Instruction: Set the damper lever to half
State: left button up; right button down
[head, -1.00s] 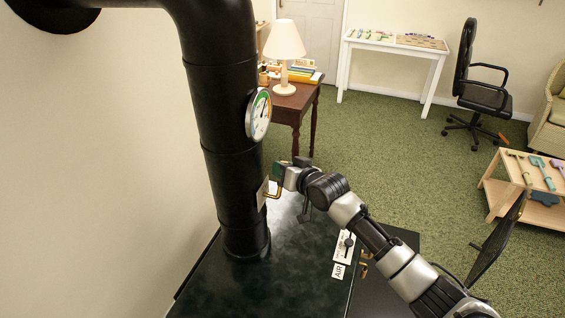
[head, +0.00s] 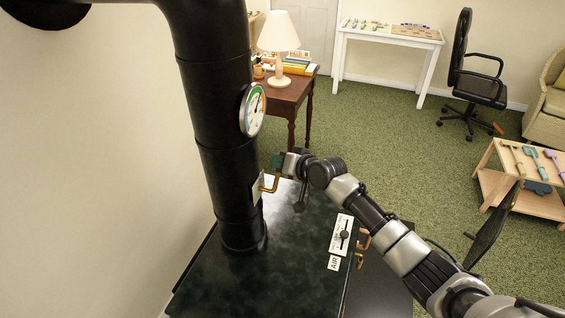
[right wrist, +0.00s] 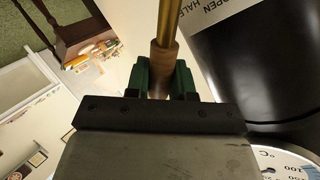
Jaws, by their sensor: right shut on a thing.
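The damper lever (head: 269,184) is a brass bent rod on the black stovepipe (head: 222,150), beside a pale label plate (head: 257,188). In the right wrist view its brass rod (right wrist: 169,22) runs into a wooden grip (right wrist: 162,65). My right gripper (head: 277,162) is shut on this grip, with its green fingers on both sides of it in the right wrist view (right wrist: 162,76). The plate (right wrist: 225,8) shows the words OPEN and HALF there. The lever's exact setting against the marks cannot be told. My left gripper is not in view.
A round gauge (head: 252,110) sits on the pipe above the lever. The dark stove top (head: 270,270) lies below, with an AIR slider plate (head: 341,235) and brass handles (head: 362,240) at its right edge. A lamp (head: 279,45) stands on a brown table behind.

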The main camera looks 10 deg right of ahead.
jog(key=c, duration=1.4)
grip_release()
jog(key=shift+s+a+f, duration=0.15)
jog(key=shift+f, duration=0.1)
jog(key=o, duration=0.4)
jog(key=shift+r, duration=0.2)
jog(key=shift+s+d, duration=0.15)
jog(key=shift+d, duration=0.05)
jog(key=shift+a+b+v, duration=0.15)
jog(key=shift+b+v, duration=0.2)
jog(key=shift+v, duration=2.3)
jog(key=shift+a+b+v, duration=0.1)
jog(key=shift+b+v, duration=0.25)
jog(key=shift+v, duration=2.3)
jog(key=shift+s, duration=0.15)
